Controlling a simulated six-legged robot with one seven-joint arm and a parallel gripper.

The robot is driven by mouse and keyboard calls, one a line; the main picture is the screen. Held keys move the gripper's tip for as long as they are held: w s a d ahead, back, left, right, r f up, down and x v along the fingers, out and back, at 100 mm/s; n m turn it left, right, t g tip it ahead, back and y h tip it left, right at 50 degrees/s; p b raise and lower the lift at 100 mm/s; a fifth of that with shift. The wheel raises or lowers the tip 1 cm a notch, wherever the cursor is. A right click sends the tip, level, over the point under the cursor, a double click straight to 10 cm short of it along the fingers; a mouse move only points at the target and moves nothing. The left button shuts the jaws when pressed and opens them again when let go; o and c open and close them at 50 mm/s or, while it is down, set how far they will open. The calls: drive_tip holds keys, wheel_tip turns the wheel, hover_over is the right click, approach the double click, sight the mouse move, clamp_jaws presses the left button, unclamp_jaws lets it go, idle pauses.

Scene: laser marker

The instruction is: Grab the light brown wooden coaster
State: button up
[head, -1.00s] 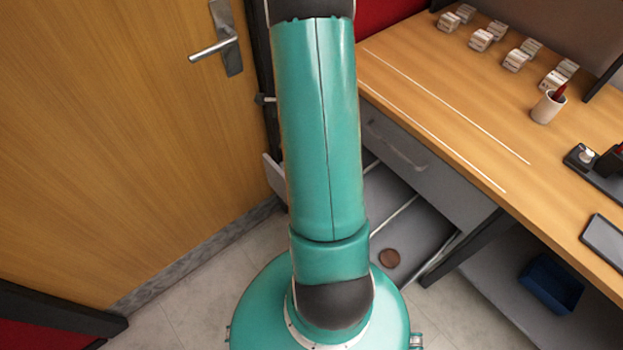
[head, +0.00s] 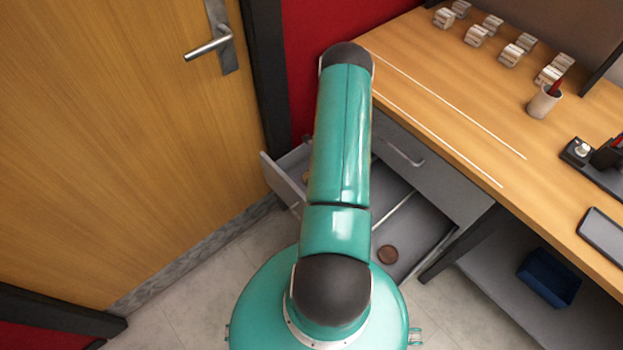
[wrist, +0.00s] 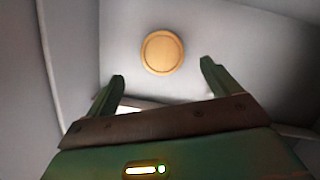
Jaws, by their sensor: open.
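The light brown round coaster (wrist: 162,52) lies flat on the grey drawer floor in the wrist view. It has a raised rim and stands clear of the drawer walls. My gripper (wrist: 162,73) is open and empty, with one finger on each side of the coaster's line in the picture. The coaster appears beyond the fingertips, apart from them. In the head view my arm hides my gripper and most of the drawer's far part. A small tan bit (head: 306,177) shows at the arm's left edge; I cannot tell if it is the coaster.
The open grey drawer (head: 405,217) has walls and a divider around the arm. The wooden desk (head: 440,110) stands right, the door (head: 120,130) left. A blue bin (head: 549,277) sits below the desk.

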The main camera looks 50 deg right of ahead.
drive_tip(key=shift+x, duration=3.05)
drive_tip(key=shift+s+d, duration=0.1)
drive_tip(key=shift+d, duration=0.1)
drive_tip(key=c, duration=1.1)
